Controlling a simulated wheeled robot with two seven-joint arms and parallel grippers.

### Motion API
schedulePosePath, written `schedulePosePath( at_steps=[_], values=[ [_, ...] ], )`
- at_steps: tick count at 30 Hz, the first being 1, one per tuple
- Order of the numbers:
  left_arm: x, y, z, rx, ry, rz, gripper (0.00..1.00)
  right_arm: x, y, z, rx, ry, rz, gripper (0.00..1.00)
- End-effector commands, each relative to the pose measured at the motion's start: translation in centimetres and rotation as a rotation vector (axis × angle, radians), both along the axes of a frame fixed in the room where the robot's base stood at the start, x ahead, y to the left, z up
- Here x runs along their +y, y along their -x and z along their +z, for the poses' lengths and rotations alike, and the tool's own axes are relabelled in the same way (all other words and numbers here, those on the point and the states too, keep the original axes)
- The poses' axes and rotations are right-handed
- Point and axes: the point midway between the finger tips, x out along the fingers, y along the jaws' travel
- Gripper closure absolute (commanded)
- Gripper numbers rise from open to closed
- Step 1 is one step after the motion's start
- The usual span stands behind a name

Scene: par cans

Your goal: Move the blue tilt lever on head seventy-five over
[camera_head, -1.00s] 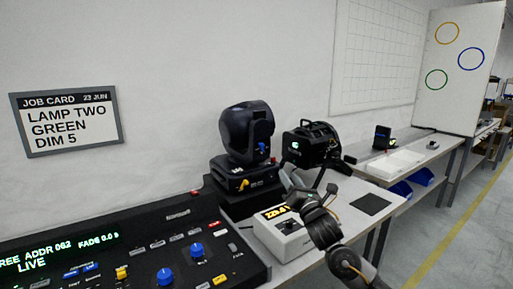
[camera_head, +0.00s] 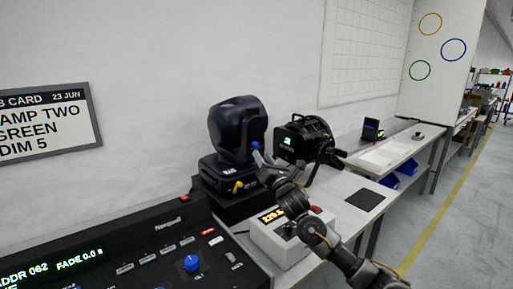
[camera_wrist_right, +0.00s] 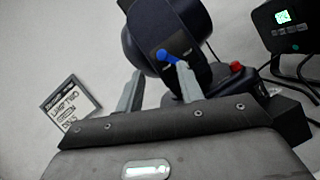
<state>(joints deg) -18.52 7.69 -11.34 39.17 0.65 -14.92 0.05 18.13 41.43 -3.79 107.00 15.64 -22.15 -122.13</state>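The black moving-head lamp (camera_head: 232,128) stands on its base on a dark box on the bench. Its blue tilt lever (camera_head: 256,146) is on the yoke side; the lever also shows in the right wrist view (camera_wrist_right: 167,56). A yellow lever (camera_head: 238,187) sits on the lamp's base. My right gripper (camera_head: 262,157) is at the lever's side of the lamp. In the right wrist view my right gripper (camera_wrist_right: 160,80) is open, its two grey fingers apart, with the lever just beyond and between the tips. Contact cannot be told. My left gripper is not in view.
A second black lamp (camera_head: 301,137) with a green display stands to the right. A white meter box (camera_head: 277,239) lies below my right arm. The control desk (camera_head: 120,255) fills the lower left. The job card (camera_head: 45,120) hangs on the wall.

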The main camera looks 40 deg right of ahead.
Motion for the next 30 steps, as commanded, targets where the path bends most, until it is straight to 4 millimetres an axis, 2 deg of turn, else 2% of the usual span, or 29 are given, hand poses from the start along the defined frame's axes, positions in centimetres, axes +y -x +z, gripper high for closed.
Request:
schedulePosePath(
  at_steps=[3,9,20,21,27,30],
  values=[
    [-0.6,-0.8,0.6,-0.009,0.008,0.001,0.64,-0.4,-2.0,1.0,-0.001,-0.002,0.0,0.63],
    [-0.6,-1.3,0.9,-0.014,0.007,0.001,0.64,-0.7,-4.1,1.7,-0.001,0.0,0.002,0.63],
    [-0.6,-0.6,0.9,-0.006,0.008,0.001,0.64,-0.9,-4.7,1.7,0.0,0.0,0.002,0.63],
    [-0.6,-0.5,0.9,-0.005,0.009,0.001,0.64,-0.9,-4.7,1.7,0.0,0.0,0.002,0.64],
    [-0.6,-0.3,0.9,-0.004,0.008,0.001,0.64,-0.8,-4.7,1.7,0.0,0.0,0.003,0.9],
    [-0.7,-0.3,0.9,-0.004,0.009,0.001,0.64,-0.8,-4.7,1.8,0.0,0.0,0.003,1.0]
  ],
)
